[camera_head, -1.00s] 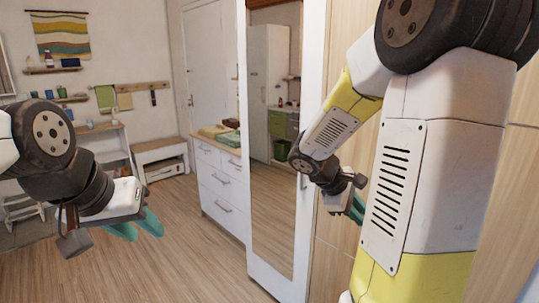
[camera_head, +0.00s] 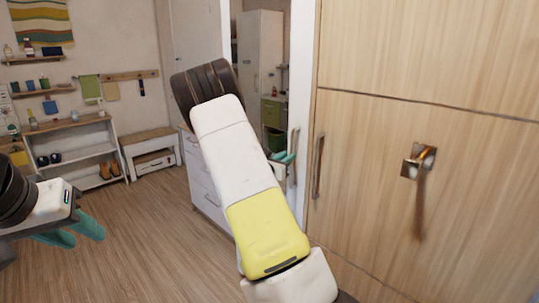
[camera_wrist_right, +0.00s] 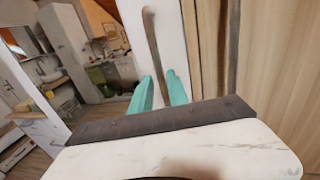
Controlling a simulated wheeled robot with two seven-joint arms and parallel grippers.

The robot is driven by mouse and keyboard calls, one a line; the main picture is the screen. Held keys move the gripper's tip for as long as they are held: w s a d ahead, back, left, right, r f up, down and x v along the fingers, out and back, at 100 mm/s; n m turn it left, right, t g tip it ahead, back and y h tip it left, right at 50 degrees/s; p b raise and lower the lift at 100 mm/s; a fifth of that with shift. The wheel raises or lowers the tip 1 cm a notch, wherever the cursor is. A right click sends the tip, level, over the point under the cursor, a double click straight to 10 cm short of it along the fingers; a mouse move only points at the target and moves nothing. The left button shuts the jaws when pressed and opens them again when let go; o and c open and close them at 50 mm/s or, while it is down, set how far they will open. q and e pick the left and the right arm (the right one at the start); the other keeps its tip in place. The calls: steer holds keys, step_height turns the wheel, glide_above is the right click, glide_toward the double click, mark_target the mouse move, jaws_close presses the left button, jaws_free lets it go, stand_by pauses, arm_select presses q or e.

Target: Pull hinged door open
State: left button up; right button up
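The mirrored hinged door shows its white frame (camera_head: 302,65) in the head view, and it looks shut. Its vertical handle (camera_wrist_right: 152,45) stands on the white frame in the right wrist view. My right gripper (camera_wrist_right: 161,90) is open there, its teal fingers on either side of the handle's lower part. I cannot tell whether they touch it. In the head view the right gripper (camera_head: 283,160) is at the white frame, partly hidden by my right forearm. My left gripper (camera_head: 78,230) is open and empty at the far left, over the floor.
A wooden cabinet door (camera_head: 410,60) with its own vertical handle (camera_head: 318,165) adjoins on the right. A metal fitting (camera_head: 418,162) sticks out from the wood. A white drawer unit (camera_head: 203,180) stands left of the mirror. The wood floor (camera_head: 150,230) at left is clear.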

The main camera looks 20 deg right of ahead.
steer(key=x, duration=0.3)
steer(key=shift+w+d, duration=0.1)
steer(key=shift+d, duration=0.1)
steer(key=shift+c, duration=0.2)
jaws_close()
stand_by(1.1)
